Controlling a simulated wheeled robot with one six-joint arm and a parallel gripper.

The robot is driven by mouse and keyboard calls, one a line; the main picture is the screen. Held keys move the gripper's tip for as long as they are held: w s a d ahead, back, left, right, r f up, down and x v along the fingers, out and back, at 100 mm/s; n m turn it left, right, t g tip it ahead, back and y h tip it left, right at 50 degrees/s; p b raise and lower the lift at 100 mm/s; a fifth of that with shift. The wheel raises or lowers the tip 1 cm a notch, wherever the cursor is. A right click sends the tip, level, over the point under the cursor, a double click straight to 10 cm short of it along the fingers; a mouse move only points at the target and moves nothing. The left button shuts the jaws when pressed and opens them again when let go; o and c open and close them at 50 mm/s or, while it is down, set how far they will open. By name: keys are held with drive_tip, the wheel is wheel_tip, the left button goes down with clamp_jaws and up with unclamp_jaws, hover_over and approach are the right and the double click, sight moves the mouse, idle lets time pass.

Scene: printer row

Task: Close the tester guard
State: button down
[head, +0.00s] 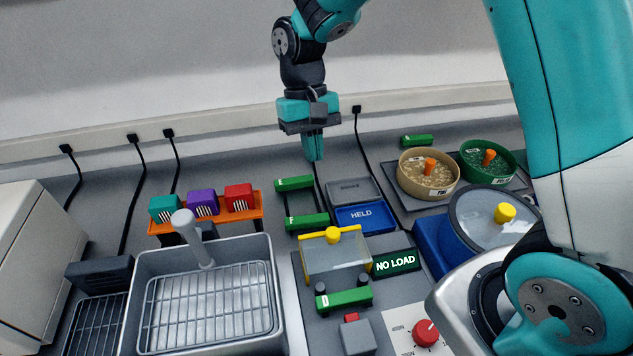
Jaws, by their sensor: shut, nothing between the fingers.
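The tester (309,292) stands at the lower middle of the head view. Its guard (338,258) is a clear, greyish panel with a yellow bar and a round yellow knob (334,233) along its upper edge. The guard sits at the back of the tester, behind a green part (343,300) at two black posts, and does not cover that part. Its exact tilt is hard to tell. My gripper (314,155) points down with its teal fingers together and empty, well behind the guard in the picture and apart from it.
A NO LOAD display (395,262) is right of the guard. A blue HELD tray (361,217) and green parts (307,222) lie behind it. A wire-racked basin (262,255) is left; a lidded blue machine (430,245) is right. A red dial (425,332) is in front.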

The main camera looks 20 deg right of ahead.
drive_tip(key=p, duration=0.4)
approach(334, 251)
wheel_tip(334, 251, down, 4)
drive_tip(key=w, duration=0.3)
drive_tip(key=shift+s+d+f, duration=0.3)
drive_tip(key=shift+s+d, duration=0.05)
drive_tip(key=shift+s, duration=0.15)
